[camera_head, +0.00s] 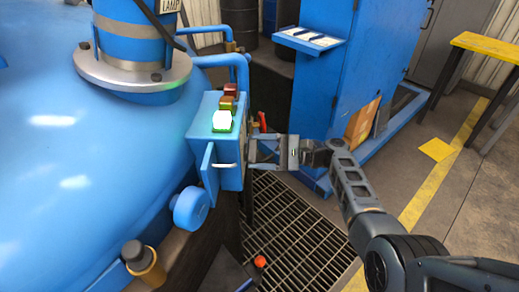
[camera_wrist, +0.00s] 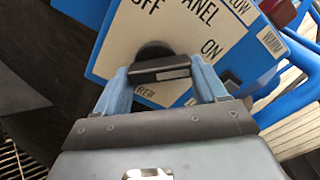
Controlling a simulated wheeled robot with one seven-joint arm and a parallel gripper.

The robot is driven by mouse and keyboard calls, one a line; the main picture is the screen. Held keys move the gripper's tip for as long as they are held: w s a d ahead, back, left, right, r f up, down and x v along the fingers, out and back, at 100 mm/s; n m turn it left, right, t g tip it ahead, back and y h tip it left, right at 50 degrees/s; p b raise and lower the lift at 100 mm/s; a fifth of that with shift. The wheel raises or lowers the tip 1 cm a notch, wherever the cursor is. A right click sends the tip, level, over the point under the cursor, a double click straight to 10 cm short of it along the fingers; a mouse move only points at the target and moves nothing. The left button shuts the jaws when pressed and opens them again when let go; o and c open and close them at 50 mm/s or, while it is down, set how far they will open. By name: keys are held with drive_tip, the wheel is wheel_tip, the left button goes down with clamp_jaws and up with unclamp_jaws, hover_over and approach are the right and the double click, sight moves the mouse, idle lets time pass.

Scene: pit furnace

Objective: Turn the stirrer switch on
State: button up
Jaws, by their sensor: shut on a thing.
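The stirrer switch is a dark knob (camera_wrist: 153,52) with a bar-shaped handle on a white label plate (camera_wrist: 190,35). OFF is printed at its upper left and ON at its right; the lower lettering is partly hidden by my gripper. My gripper (camera_wrist: 160,74) has its two blue-grey fingers on either end of the handle and is shut on it. The handle lies almost level across the wrist view. In the head view my gripper (camera_head: 256,151) reaches the right face of the blue control box (camera_head: 207,122); the knob is hidden there.
A lit green-white lamp (camera_head: 222,120) and red and orange lamps stand atop the box. A large blue furnace vessel (camera_head: 70,150) fills the left. A blue cabinet (camera_head: 325,85) stands behind my gripper. Floor grating (camera_head: 290,225) lies below, with open floor to the right.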

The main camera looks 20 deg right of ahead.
drive_tip(key=shift+f, duration=0.1)
idle(0.3)
drive_tip(key=o, duration=1)
drive_tip(key=shift+o, duration=0.2)
drive_tip(key=shift+d, duration=0.1)
drive_tip(key=b+v, duration=0.1)
drive_tip(key=v, duration=0.6)
drive_tip(key=shift+s+d, duration=0.25)
drive_tip(key=shift+d, duration=0.05)
